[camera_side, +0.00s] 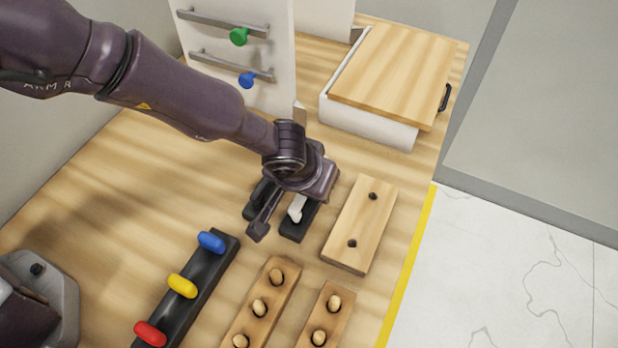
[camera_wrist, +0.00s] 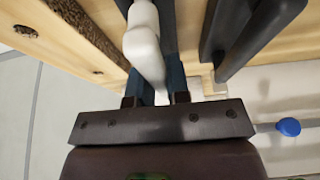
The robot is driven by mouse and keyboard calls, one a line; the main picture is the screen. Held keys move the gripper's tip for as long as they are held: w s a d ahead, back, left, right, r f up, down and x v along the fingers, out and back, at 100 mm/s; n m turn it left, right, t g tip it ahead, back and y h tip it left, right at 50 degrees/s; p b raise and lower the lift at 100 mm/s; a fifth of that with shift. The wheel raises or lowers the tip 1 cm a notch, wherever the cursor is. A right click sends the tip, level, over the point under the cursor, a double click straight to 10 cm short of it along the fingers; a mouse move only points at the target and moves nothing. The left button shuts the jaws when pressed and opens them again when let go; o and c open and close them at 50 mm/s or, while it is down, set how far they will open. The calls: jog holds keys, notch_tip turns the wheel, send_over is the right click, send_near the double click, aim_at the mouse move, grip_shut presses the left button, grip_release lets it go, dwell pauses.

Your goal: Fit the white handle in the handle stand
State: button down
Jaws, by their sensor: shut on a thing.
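The white handle (camera_side: 296,208) is under my gripper (camera_side: 283,212) in the side view. In the wrist view the white handle (camera_wrist: 144,42) lies between the two fingers of my gripper (camera_wrist: 158,82), which is shut on it. A dark block (camera_side: 297,226), which looks like the handle stand, is on the table directly under the handle, with a second dark piece (camera_side: 253,202) to its left. My gripper hides part of both. I cannot tell whether the handle is seated in the stand or just above it.
A wooden block with two holes (camera_side: 352,238) lies to the right. A black rack (camera_side: 208,279) with blue, yellow and red pieces and two peg blocks (camera_side: 262,292) are in front. A drawer box (camera_side: 392,75) and a white panel (camera_side: 285,60) with rails stand behind.

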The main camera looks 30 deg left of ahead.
jog(key=shift+f, duration=0.45)
dwell(0.4)
jog(key=c, duration=1)
grip_release()
jog(key=shift+r, duration=2.5)
